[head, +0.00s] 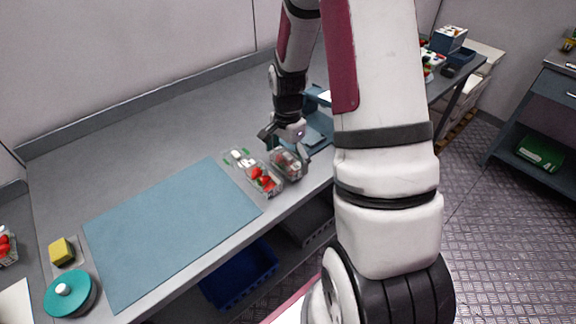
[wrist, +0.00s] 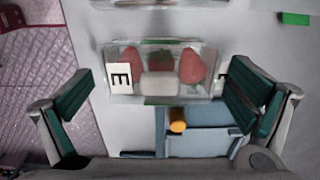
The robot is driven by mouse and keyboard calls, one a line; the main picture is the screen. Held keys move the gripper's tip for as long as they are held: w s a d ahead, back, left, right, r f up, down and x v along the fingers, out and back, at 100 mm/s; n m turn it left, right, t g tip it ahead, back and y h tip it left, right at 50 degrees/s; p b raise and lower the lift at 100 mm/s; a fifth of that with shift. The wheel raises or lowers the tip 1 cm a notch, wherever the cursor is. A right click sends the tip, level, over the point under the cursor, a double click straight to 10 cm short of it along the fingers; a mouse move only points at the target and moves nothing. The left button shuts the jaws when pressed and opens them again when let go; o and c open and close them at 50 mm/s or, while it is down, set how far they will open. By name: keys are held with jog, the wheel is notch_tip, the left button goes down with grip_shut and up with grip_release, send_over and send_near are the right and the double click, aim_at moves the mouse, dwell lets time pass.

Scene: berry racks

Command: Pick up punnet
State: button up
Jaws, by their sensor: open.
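A clear punnet (head: 288,164) stands on the grey counter near its front edge, just below my gripper (head: 286,143). In the wrist view the punnet (wrist: 160,57) holds red strawberries behind clear plastic and has a white label with a black letter on its left. My gripper (wrist: 162,95) is open there, with one dark green finger pad on each side. The punnet lies between and beyond the pads, and no touch shows. A second strawberry punnet (head: 264,181) stands close beside the first on the left in the head view.
A blue mat (head: 170,230) covers the counter to the left. A yellow sponge (head: 61,251) and a teal round object (head: 70,294) sit at the far left. A blue bin (head: 240,273) is below the counter. A blue tray (wrist: 205,140) with an orange item shows in the wrist view.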

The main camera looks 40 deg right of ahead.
jog(key=shift+c, duration=0.3)
jog(key=c, duration=1)
jog(key=shift+r, duration=0.15)
jog(key=shift+c, duration=0.2)
notch_tip(320, 180, up, 10)
jog(key=shift+f+b, duration=0.1)
jog(key=shift+b, duration=0.25)
